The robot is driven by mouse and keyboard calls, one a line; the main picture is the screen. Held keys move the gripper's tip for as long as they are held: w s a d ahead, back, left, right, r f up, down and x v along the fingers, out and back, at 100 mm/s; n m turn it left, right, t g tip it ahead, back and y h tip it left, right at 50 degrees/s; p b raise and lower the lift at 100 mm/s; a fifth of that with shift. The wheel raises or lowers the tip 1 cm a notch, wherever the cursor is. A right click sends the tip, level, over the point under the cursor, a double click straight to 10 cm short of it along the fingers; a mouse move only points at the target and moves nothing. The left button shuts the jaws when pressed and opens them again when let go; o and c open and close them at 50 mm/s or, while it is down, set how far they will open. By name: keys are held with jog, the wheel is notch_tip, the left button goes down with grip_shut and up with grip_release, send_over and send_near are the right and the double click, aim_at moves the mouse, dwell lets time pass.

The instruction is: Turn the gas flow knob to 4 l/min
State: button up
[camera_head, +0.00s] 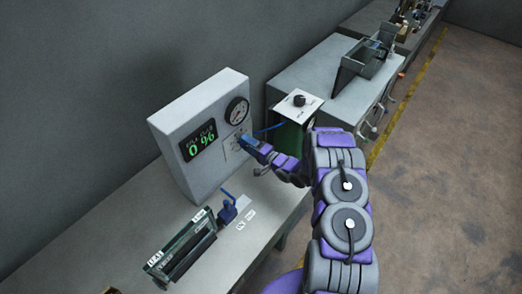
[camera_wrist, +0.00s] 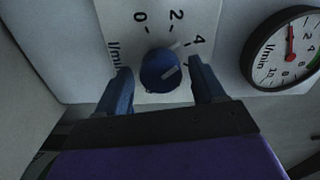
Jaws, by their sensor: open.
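The blue gas flow knob (camera_wrist: 158,72) sits on a white scale plate marked l/min (camera_wrist: 150,20) in the wrist view. The marks 0, 2 and 4 are readable, and the part below 4 is hidden by a finger. The knob's pale line points right and slightly up, roughly toward the 4 side; its exact reading I cannot tell. My gripper (camera_wrist: 160,66) is open, with one blue finger on each side of the knob; contact is unclear. In the head view my gripper (camera_head: 247,143) is at the front of the grey box (camera_head: 178,117) and hides the knob.
A round l/min gauge (camera_wrist: 283,50) with a red needle is right of the knob. The box's display (camera_head: 199,142) reads 0 %. A green device with a black dial (camera_head: 300,100) stands at right. A dark rack (camera_head: 185,250) and blue clamp (camera_head: 228,210) are on the bench.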

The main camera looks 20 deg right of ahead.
jog(key=b+v, duration=0.1)
jog(key=v, duration=1.6)
jog(key=shift+d, duration=0.3)
